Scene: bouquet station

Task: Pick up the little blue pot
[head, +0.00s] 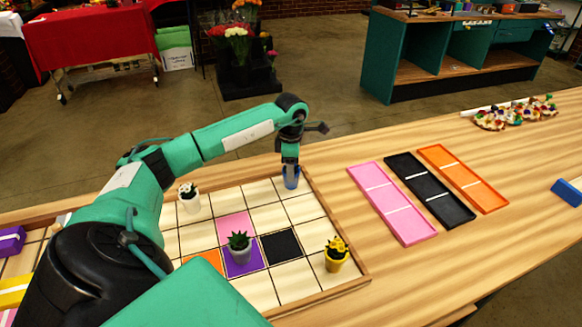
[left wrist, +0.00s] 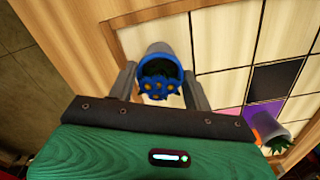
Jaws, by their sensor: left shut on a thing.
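The little blue pot (head: 291,180) is at the far right corner of the tiled board (head: 368,280) in the head view. In the left wrist view the blue pot (left wrist: 165,66) shows from above, with a blue plant dotted with orange inside its rim. My left gripper (head: 290,164) comes down over it from above. In the left wrist view the fingers of my left gripper (left wrist: 160,78) stand on both sides of the pot and are shut on it. Whether the pot's base touches the board is hard to tell. My right gripper is not in view.
On the board stand a white pot (head: 190,204), a grey pot with a green plant (head: 240,254) and a yellow pot (head: 336,262). Pink (head: 400,220), black (head: 440,203) and orange (head: 475,190) trays lie to the right. Bare table lies between board and trays.

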